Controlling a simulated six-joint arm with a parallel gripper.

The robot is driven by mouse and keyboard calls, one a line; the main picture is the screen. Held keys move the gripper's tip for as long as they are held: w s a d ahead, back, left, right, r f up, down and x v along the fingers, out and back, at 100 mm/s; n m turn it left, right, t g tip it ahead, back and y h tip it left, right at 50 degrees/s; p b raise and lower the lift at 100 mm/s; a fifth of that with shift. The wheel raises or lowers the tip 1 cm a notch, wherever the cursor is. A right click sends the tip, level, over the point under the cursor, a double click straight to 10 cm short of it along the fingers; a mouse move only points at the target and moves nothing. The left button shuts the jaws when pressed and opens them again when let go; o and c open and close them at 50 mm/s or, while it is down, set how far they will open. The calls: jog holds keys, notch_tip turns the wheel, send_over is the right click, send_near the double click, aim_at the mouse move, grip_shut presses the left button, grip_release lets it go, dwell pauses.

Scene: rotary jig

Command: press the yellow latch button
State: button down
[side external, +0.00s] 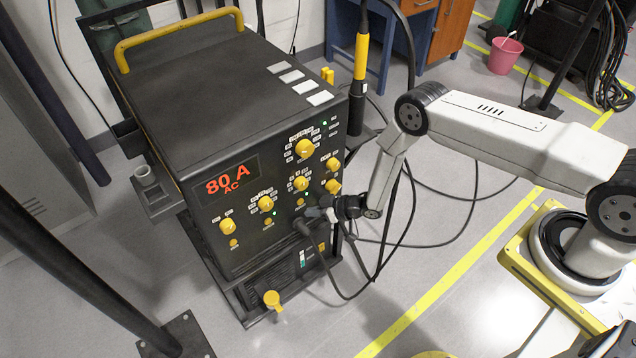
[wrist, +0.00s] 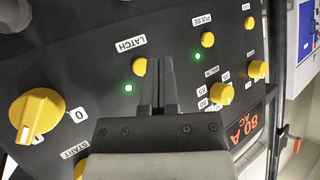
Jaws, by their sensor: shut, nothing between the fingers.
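The yellow latch button (wrist: 139,67) is a small round button on the dark panel in the wrist view, beside the white LATCH label (wrist: 130,44). A green light (wrist: 128,88) glows close to it. My gripper (wrist: 158,62) is shut and empty, its fingertips just right of the button in that view. I cannot tell whether they touch it or the panel. In the side external view my gripper (side external: 310,212) is at the lower right of the panel front, and I cannot clearly make out the latch button there.
The dark machine (side external: 240,75) has an 80 A display (side external: 228,182) and several yellow knobs around my gripper. A big yellow knob (wrist: 36,115) stands out at left in the wrist view. Black cables (side external: 345,290) hang below and right of my gripper.

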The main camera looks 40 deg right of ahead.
jog(key=s, duration=0.4)
jog(key=shift+s, duration=0.2)
dwell(1.3)
